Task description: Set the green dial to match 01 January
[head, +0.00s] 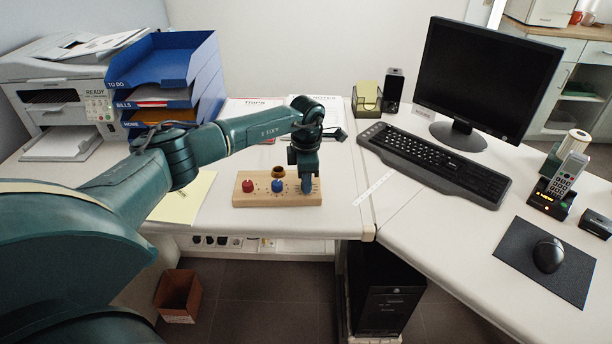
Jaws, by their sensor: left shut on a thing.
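A light wooden board (262,199) lies on the desk with a red dial (248,186) at its left and a blue dial (278,187) near its middle. My left gripper (307,190) points down over the right end of the board, to the right of the blue dial. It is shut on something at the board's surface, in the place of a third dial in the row. The green dial itself is hidden by the gripper, so its setting cannot be read. My right gripper is out of view.
A brown round piece (278,171) stands behind the blue dial. A yellow sheet (184,200) lies left of the board, with a blue tray stack (168,65) behind. The keyboard (432,165) and monitor (485,75) stand to the right. Free desk lies right of the board.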

